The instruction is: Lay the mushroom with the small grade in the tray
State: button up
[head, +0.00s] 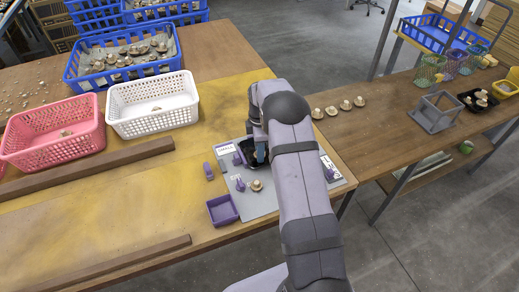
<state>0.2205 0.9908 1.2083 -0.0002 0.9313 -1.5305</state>
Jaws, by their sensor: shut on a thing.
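My gripper (260,156) is low over the back part of a grey board (262,206) on the table. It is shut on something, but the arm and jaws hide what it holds. A dark tray-like shape (247,147) shows partly beside the gripper; its inside is mostly hidden. A pale mushroom (257,185) lies on the board just in front of the gripper, apart from it. The board's label writing is too small to read.
Purple pieces (240,184) stand on the board, and another (208,171) lies left of it. White (151,118), pink (70,145) and blue (100,72) baskets stand at the left. Several mushrooms (331,111) line the right table. Wooden strips (85,170) cross the left table.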

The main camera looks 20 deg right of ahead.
jog(key=shift+f, duration=0.2)
jog(key=shift+f, duration=0.1)
jog(key=o, duration=0.7)
jog(key=shift+o, duration=0.2)
notch_tip(320, 180, up, 12)
jog(key=b, duration=0.2)
jog(key=shift+r, duration=0.2)
jog(key=shift+s, duration=0.1)
